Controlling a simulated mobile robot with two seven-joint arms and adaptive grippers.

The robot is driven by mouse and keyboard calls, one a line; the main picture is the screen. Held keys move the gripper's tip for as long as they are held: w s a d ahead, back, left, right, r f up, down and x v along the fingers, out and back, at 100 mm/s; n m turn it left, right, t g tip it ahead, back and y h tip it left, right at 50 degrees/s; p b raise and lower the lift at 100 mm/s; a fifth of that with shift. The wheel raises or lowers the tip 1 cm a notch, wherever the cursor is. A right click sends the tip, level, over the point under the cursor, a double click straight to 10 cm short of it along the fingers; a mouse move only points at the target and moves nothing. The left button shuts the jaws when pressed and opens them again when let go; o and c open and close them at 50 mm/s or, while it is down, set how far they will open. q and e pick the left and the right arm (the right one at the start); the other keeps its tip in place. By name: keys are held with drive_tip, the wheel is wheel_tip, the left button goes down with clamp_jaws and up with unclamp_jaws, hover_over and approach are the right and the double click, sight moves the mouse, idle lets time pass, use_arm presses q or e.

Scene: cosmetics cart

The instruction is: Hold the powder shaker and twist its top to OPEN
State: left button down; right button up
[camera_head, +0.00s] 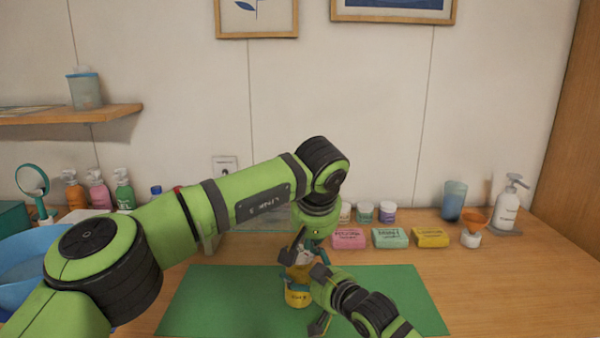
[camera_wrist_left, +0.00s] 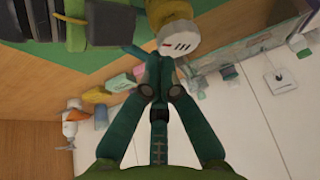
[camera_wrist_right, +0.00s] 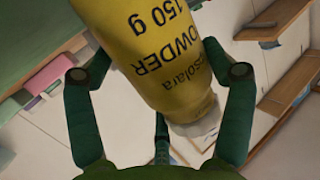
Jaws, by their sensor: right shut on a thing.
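The powder shaker (camera_head: 297,296) is a yellow bottle above the green mat, in the middle of the head view. Its yellow body with black lettering fills the middle of the right wrist view (camera_wrist_right: 160,50). My right gripper (camera_head: 318,287) is shut on the body, one finger on each side. The shaker's pale, slotted top (camera_wrist_left: 178,40) shows in the left wrist view. My left gripper (camera_wrist_left: 158,60) has its fingers close together beside this top, with no thing visible between them. I cannot tell whether it touches the top. My left gripper (camera_head: 310,240) partly hides the top in the head view.
The green mat (camera_head: 220,295) is mostly clear. Behind it stand soap boxes in pink (camera_head: 348,238), mint (camera_head: 390,238) and yellow (camera_head: 430,237), small jars (camera_head: 387,212), a blue cup (camera_head: 455,200) and a white pump bottle (camera_head: 507,205). A blue basin (camera_head: 25,262) is at left.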

use_arm(q)
drive_tip(key=shift+r, duration=1)
